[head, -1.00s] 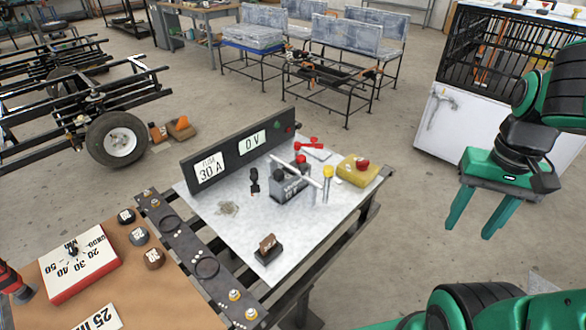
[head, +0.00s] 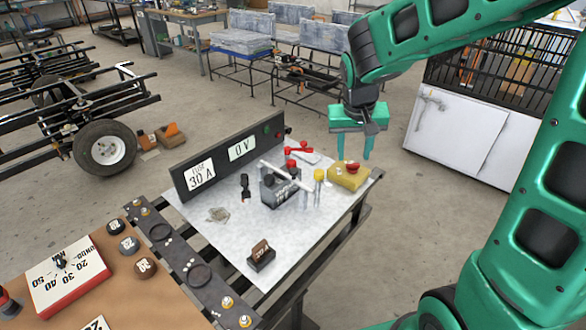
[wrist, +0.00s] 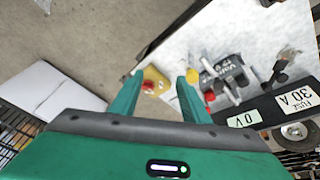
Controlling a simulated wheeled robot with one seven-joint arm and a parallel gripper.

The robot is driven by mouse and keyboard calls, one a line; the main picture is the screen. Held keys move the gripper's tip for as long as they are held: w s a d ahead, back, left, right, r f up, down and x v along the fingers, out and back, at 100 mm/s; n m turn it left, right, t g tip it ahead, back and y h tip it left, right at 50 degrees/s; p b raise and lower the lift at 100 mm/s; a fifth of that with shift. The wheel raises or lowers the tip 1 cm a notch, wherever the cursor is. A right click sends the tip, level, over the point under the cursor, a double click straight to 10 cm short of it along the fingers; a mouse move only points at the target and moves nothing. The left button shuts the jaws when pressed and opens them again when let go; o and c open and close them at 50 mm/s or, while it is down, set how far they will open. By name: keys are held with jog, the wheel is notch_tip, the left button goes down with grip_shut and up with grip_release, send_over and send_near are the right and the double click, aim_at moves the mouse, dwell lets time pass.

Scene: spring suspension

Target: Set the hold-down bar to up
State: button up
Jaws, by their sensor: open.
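The hold-down bar looks like the white bar (head: 299,182) lying slantwise over the dark grey battery (head: 270,193) on the light tabletop. One end of the bar lies toward a yellow-capped post (head: 319,175). In the wrist view the battery (wrist: 231,70) and the white bar (wrist: 228,94) show right of my fingers, partly crowded by small parts. My gripper (head: 354,152) is open and empty, pointing down, above and behind the yellow box with a red button (head: 345,179). In the wrist view this box (wrist: 153,76) shows between my gripper's fingers (wrist: 160,88).
A dark panel (head: 222,165) reading 30 A and 0 V stands along the table's back edge. A red lever (head: 299,150) is near the battery. A small brown-topped block (head: 261,254) sits at the front. The tabletop (head: 285,232) is clear between block and battery.

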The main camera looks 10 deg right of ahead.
jog(key=n+t+y, duration=0.1)
jog(key=y, duration=0.1)
send_near(294, 170)
jog(key=v, duration=0.2)
jog(key=x, duration=1)
jog(key=shift+w+f, duration=0.15)
grip_shut()
